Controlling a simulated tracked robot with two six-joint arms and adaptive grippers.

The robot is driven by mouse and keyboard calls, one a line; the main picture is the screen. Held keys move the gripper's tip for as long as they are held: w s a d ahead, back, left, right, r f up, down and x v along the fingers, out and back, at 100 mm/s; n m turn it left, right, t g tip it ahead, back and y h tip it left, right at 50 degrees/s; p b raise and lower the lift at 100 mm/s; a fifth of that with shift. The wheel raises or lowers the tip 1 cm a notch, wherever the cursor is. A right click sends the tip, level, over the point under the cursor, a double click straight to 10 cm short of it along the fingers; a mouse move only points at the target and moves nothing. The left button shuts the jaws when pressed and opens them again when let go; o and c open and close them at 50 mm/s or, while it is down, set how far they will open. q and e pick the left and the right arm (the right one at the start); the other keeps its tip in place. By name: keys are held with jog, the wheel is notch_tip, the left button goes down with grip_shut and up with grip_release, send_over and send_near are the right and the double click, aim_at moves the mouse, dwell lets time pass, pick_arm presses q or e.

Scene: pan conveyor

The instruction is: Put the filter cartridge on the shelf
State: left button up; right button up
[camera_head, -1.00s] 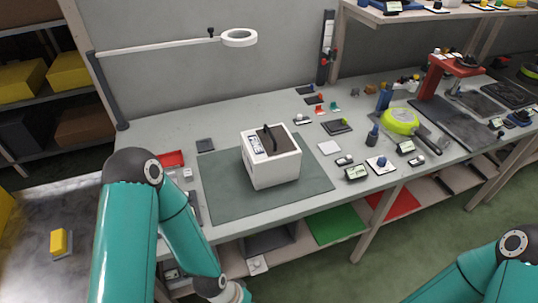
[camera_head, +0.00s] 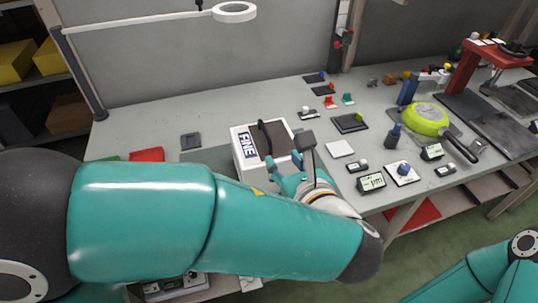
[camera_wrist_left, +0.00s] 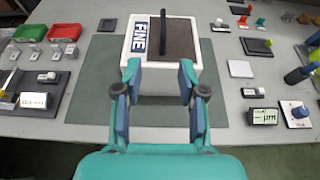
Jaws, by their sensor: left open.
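The filter cartridge, a white box (camera_head: 242,167) with a dark top panel, a black handle and a FINE label, stands upright on a green-grey mat (camera_head: 205,157) on the bench. It also shows in the left wrist view (camera_wrist_left: 180,40). My left gripper (camera_head: 284,168) is open at the near side of the box. In the left wrist view its fingers (camera_wrist_left: 160,80) are apart, in front of the box's near face; contact cannot be told. My left forearm hides the bench's front left. A lower shelf with a red panel (camera_head: 413,214) shows under the bench. My right gripper is out of view.
A lamp arm (camera_head: 150,22) stretches over the back left. Red (camera_wrist_left: 65,33) and green (camera_wrist_left: 31,33) bins stand left of the mat. Small gauges (camera_head: 371,182), a white pad (camera_head: 340,148) and a lime-green round tool (camera_head: 428,119) lie to the right.

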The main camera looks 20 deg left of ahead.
aim_at(267, 133)
pick_arm(q)
jog(key=x, duration=1.1)
jog(key=shift+w+r+p, duration=0.1)
jog(key=shift+r+p, duration=0.1)
jog(key=shift+p, duration=0.1)
jog(key=shift+d+p+x, duration=0.1)
jog(key=shift+p+x, duration=0.2)
jog(key=shift+x, duration=1)
jog(key=shift+d+p+x, duration=0.15)
jog(key=shift+p+x, duration=0.1)
jog(key=shift+x, duration=1.1)
jog(key=shift+w, duration=0.1)
grip_shut()
jog(key=shift+r, duration=0.1)
